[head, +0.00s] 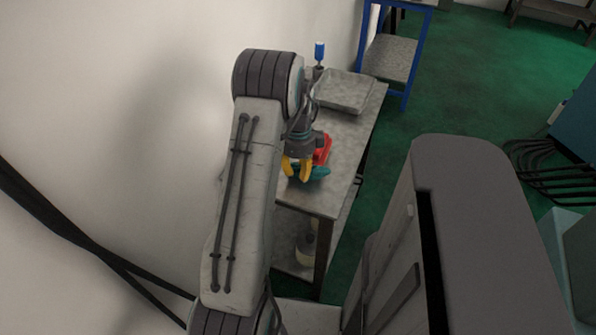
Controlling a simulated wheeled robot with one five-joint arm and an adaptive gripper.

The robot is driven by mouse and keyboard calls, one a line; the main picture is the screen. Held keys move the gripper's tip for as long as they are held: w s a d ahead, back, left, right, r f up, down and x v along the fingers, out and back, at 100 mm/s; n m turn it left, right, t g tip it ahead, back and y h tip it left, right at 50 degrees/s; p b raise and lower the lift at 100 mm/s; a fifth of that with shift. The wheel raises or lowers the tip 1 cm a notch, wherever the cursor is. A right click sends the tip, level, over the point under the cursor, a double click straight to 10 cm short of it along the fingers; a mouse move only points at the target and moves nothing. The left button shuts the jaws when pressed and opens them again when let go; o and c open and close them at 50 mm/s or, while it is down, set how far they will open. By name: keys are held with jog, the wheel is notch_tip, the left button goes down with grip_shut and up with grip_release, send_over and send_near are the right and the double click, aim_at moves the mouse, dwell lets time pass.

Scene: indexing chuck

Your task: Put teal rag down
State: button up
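The teal rag (318,173) shows in the head view as a small bunched patch at and to the right of my gripper's fingertips. My gripper (298,173) has yellow fingers pointing down over the near part of a grey workbench (322,201). Its fingers hide part of the rag. I cannot tell whether the fingers are closed on the rag, or whether the rag touches the bench top.
A red object (324,147) is just behind the rag. A grey tray (345,91) and an upright blue-handled tool (319,53) are at the bench's far end. The near bench top is bare. A blue-framed table (390,58) stands beyond; a white wall is left.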

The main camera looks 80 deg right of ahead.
aim_at(298, 167)
jog(key=shift+o, duration=0.9)
jog(key=shift+w+f, duration=0.1)
jog(key=shift+f, duration=0.55)
jog(key=shift+r, duration=0.2)
jog(key=shift+f, duration=0.1)
jog(key=shift+d+r, duration=0.1)
jog(key=shift+r, duration=0.1)
jog(key=shift+d+r, duration=0.15)
jog(key=shift+r, duration=1.6)
jog(key=shift+d+r, duration=0.15)
jog(key=shift+r, duration=1.55)
